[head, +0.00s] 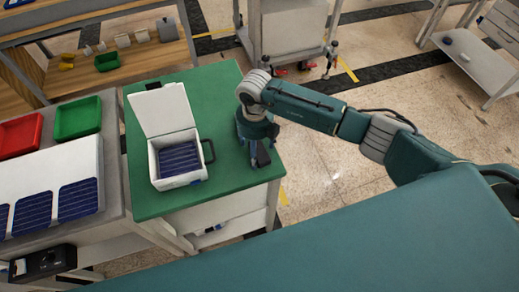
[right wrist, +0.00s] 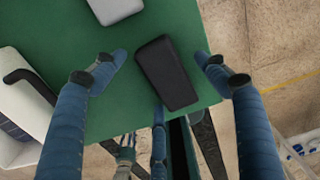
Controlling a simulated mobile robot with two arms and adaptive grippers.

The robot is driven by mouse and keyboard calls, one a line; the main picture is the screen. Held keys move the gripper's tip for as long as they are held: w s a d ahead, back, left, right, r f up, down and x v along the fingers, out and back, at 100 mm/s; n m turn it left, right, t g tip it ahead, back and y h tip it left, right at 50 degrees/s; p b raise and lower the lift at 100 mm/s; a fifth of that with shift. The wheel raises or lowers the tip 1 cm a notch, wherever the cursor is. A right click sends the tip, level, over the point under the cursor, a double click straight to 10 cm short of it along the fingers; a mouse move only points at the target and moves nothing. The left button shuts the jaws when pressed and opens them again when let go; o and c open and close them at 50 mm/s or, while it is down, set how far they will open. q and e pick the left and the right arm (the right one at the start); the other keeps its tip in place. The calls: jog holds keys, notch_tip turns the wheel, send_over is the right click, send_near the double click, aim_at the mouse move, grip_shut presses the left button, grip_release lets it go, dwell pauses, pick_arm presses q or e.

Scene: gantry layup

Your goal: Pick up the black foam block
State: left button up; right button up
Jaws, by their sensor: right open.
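The black foam block (right wrist: 166,73) lies flat on the green tabletop (right wrist: 60,22), near the table edge, in the right wrist view. My right gripper (right wrist: 163,62) is open above it, with one blue finger on each side of the block and a visible gap to both. In the head view my right gripper (head: 258,150) points down over the right side of the green table (head: 225,90). It largely hides the block there. My left gripper is in neither view.
A white open-lidded box (head: 178,185) holding dark blue solar cells, with a black handle, stands left of my right gripper. A pale grey block (right wrist: 115,9) lies beyond the black one. Red (head: 20,135) and green (head: 78,118) trays sit on the left bench.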

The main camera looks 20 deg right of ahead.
jog(key=shift+f, duration=0.1)
jog(key=shift+c, duration=0.5)
jog(key=c, duration=0.8)
jog(key=shift+c, duration=0.2)
